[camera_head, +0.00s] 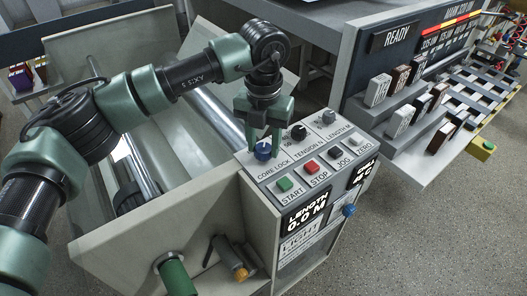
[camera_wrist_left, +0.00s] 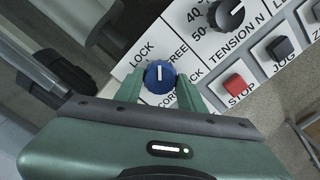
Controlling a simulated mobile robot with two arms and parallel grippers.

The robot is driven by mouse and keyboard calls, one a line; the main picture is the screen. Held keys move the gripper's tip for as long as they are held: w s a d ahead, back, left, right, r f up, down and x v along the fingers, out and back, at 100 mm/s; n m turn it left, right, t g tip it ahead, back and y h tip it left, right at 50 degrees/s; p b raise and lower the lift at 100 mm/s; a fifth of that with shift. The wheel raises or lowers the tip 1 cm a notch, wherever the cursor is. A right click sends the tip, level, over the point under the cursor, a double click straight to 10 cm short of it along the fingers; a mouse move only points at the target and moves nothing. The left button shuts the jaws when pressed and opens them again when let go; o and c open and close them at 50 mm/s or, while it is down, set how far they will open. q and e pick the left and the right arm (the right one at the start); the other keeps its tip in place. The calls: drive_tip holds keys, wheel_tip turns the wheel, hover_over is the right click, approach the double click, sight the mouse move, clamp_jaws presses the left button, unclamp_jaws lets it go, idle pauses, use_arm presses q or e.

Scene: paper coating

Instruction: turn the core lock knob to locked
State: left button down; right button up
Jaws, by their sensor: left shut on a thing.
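The core lock knob (camera_head: 263,151) is a small blue knob on the control panel's top left, above the CORE LOCK label. My left gripper (camera_head: 264,143) points down over it, its fingers on either side of it, and is shut on it. In the left wrist view the blue knob (camera_wrist_left: 160,75) sits between the two green fingertips. Its white pointer line points straight up in that picture, between the LOCK label (camera_wrist_left: 141,54) and the FREE label (camera_wrist_left: 177,52). My right gripper is not in view.
Below are the green START (camera_head: 284,184), red STOP (camera_head: 311,167) and other buttons. A roller machine lies left; a rack with sample blocks (camera_head: 377,90) stands right.

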sight(264, 148)
use_arm(q)
drive_tip(key=n+b, duration=0.3)
drive_tip(key=n, duration=0.1)
drive_tip(key=shift+f+n, duration=0.15)
drive_tip(key=shift+n, duration=0.15)
drive_tip(key=n+b, duration=0.3)
drive_tip(key=n, duration=0.1)
drive_tip(key=shift+r+n, duration=0.2)
drive_tip(key=shift+n, duration=0.1)
drive_tip(key=c, duration=0.9)
unclamp_jaws()
drive_tip(key=shift+o, duration=0.2)
wheel_tip(264, 148, up, 8)
drive_tip(key=shift+f+b, duration=0.1)
drive_tip(key=shift+b, duration=0.4)
